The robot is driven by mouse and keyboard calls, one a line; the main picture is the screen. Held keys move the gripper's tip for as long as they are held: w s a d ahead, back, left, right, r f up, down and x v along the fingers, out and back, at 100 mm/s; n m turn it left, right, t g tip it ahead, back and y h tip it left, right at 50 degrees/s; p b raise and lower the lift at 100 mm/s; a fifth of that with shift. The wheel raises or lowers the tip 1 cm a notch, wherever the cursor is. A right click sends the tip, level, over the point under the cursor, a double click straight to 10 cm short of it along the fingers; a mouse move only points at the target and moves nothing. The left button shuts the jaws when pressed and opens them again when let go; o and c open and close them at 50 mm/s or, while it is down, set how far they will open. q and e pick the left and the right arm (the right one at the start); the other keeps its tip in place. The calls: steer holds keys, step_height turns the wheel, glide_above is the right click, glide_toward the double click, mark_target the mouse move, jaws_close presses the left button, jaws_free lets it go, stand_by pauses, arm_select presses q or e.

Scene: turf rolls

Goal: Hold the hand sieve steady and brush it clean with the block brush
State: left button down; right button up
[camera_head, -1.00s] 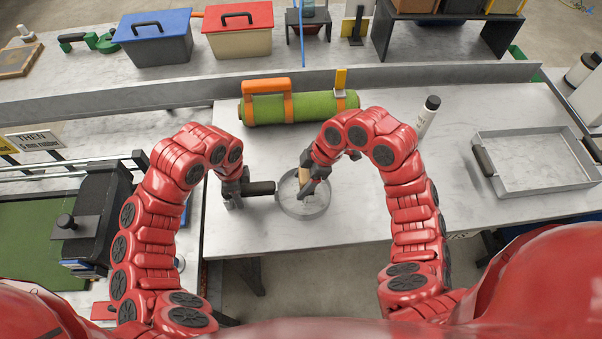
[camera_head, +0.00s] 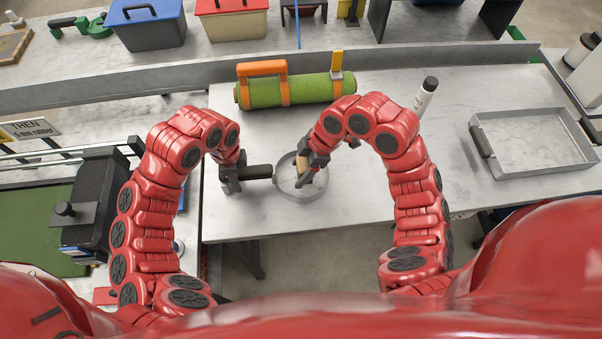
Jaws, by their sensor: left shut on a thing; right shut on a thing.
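The hand sieve (camera_head: 288,191) is a round grey-rimmed pan lying low over the grey table, with a black handle (camera_head: 258,172) pointing left. My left gripper (camera_head: 232,180) is shut on the sieve at the handle's left end. My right gripper (camera_head: 306,174) is shut on the block brush (camera_head: 302,163), a small tan block, and is over the inside of the sieve. The gripper hides much of the brush, and I cannot tell whether its bristles touch the mesh.
A green turf roll (camera_head: 308,90) with orange straps lies behind the sieve. The table between sieve and tray is partly clear.

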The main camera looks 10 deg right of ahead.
steer(key=shift+w+r, duration=0.15)
steer(key=shift+w, duration=2.6)
step_height(320, 180, up, 6)
steer(key=shift+r, duration=1.5)
